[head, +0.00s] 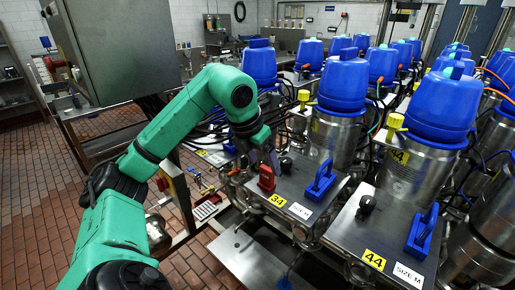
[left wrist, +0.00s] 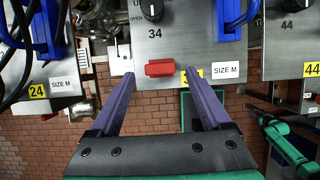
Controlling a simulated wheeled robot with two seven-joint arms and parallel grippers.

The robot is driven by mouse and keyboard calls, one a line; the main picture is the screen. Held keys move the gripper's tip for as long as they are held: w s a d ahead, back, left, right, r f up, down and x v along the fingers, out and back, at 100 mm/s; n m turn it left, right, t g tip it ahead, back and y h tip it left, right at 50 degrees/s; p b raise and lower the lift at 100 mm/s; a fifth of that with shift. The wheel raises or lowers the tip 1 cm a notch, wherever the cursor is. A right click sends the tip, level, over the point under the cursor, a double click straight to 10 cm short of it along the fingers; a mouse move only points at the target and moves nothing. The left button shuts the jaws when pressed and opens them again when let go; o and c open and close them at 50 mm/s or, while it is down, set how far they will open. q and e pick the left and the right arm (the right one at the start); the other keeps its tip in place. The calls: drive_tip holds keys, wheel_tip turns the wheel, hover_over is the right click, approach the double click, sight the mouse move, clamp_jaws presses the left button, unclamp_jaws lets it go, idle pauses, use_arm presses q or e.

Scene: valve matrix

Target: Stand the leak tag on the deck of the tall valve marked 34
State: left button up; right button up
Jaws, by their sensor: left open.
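The red leak tag (head: 266,177) stands on the steel deck of the valve marked 34 (head: 311,187), close to the deck's front-left edge and beside the yellow 34 label (head: 277,201). In the left wrist view, the tag (left wrist: 160,68) sits just below the printed 34 and the black knob. My left gripper (head: 264,160) is open at the tag. Its two purple fingers (left wrist: 160,75) are to the left and right of the tag, with gaps visible on both sides. The right finger partly covers the yellow label (left wrist: 193,76).
A blue handle (head: 321,182) rises from the deck on the right. The valve marked 44 (head: 388,235) stands to the right, and blue-capped valves (head: 343,85) crowd behind. A green arm (left wrist: 288,148), apparently my right one, shows low in the left wrist view; its gripper end is unclear.

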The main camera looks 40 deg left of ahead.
use_arm(q)
drive_tip(key=p+v, duration=0.1)
drive_tip(key=v, duration=0.6)
drive_tip(key=shift+s, duration=0.15)
